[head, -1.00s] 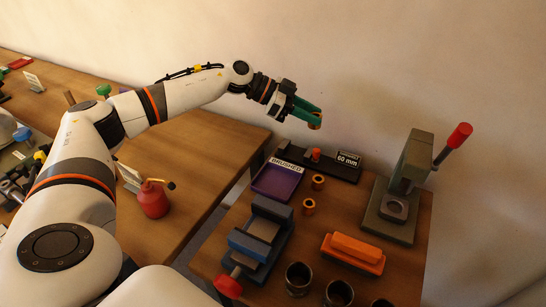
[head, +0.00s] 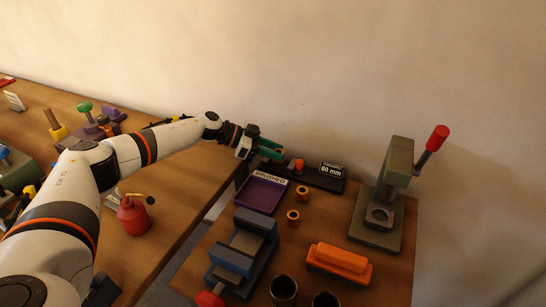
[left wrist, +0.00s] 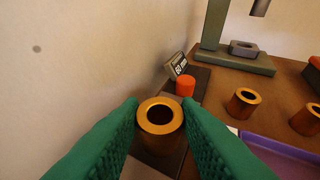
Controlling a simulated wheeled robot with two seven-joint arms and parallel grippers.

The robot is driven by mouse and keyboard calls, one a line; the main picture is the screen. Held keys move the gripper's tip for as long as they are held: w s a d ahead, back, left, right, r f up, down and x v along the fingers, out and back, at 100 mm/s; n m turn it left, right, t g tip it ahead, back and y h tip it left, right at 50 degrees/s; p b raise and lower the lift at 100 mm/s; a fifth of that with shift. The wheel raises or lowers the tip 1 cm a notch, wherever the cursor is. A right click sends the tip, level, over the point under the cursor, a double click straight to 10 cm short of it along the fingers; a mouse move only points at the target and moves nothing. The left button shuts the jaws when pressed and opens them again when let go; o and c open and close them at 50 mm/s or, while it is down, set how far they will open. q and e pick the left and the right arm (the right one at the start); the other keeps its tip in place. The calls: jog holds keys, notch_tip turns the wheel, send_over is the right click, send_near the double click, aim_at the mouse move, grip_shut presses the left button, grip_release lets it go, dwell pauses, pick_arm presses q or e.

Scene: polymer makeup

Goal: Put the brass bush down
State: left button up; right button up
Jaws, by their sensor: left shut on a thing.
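My left gripper (head: 280,153) is shut on a brass bush (left wrist: 160,126), held upright between its green fingers in the left wrist view. In the head view the held bush is hard to make out at the fingertips. The bush is over the near end of a black gauge bar (head: 322,180) with a "60 mm" display (head: 331,170). I cannot tell whether it touches the bar. A purple tray (head: 262,197) labelled BRUSHED lies just in front of the gripper. My right gripper is not in view.
Two other bushes (head: 302,193) (head: 293,217) stand right of the tray. An arbor press (head: 382,205) with a red handle stands farther right. A blue vise (head: 243,247), an orange block (head: 340,262) and dark cups (head: 284,289) are nearer. The wall is close behind.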

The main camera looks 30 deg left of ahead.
pick_arm(q)
jog(key=shift+f, duration=1.05)
jog(key=shift+f, duration=0.15)
jog(key=o, duration=0.7)
jog(key=shift+a+r, duration=0.2)
jog(key=shift+r, duration=0.05)
jog(key=v, duration=1.1)
jog(key=shift+s+a+r+b, duration=0.15)
jog(key=shift+s+b, duration=0.1)
jog(key=shift+b, duration=0.05)
